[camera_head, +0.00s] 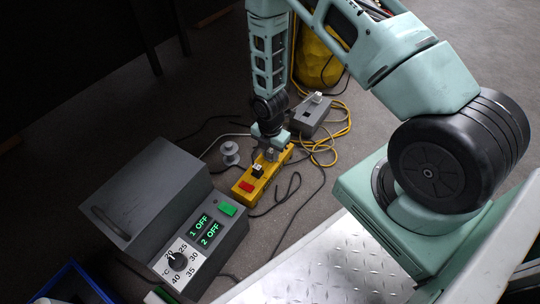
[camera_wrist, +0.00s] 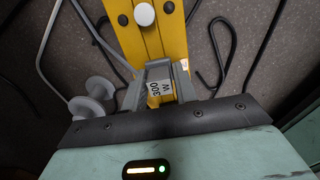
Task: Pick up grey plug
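My gripper (camera_head: 268,152) points down over the yellow power strip (camera_head: 246,188). In the wrist view my gripper's two grey fingers (camera_wrist: 161,84) stand on either side of a small grey plug with a white "300 W" label (camera_wrist: 160,89). The plug sits at the strip, and most of its body is hidden by the fingers. I cannot tell whether the fingers press on it or stand just apart from it. A black-and-white plug (camera_head: 257,170) sits on the strip nearer the red switch (camera_head: 246,187).
A grey spool-shaped object (camera_head: 230,153) stands left of the strip and also shows in the wrist view (camera_wrist: 86,107). A grey control box (camera_head: 160,200) with "1 OFF" and "2 OFF" displays is at front left. A grey box (camera_head: 310,115) lies behind. Loose cables cross the floor.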

